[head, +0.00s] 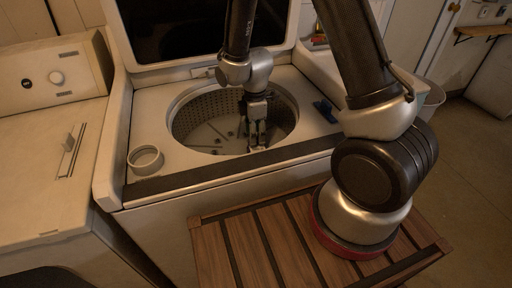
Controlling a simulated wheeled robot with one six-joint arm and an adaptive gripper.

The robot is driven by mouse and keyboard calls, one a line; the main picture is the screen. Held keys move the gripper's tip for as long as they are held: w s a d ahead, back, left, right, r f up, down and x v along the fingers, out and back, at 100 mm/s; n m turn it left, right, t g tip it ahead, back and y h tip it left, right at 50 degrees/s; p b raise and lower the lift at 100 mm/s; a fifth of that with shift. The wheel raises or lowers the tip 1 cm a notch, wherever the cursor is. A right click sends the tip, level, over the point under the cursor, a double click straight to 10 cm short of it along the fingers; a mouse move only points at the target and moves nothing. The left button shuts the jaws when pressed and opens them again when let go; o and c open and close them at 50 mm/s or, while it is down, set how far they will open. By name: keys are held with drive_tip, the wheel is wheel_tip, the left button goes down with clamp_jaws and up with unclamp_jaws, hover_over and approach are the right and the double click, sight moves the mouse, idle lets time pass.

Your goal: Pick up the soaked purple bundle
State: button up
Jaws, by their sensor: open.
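No purple bundle shows in the head view. The perforated drum (196,110) of the open top-loading washing machine shows part of its floor, with small dark marks on it. The near part of the drum is hidden by the front rim and my gripper. My gripper (257,147) points down into the right half of the drum opening. Its fingers are apart, and I see nothing between them. I cannot tell how far the fingertips are above the drum floor.
The raised lid (190,30) stands behind the drum. A white round cup (145,158) sits on the machine's front left corner. A small blue object (325,111) lies right of the drum. A slatted wooden bench (240,246) is in front. Another white appliance (40,140) stands left.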

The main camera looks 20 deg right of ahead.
wheel_tip(320, 180, down, 2)
drive_tip(key=shift+f, duration=0.1)
drive_tip(key=shift+c, duration=0.4)
clamp_jaws()
wheel_tip(320, 180, up, 34)
idle(1.5)
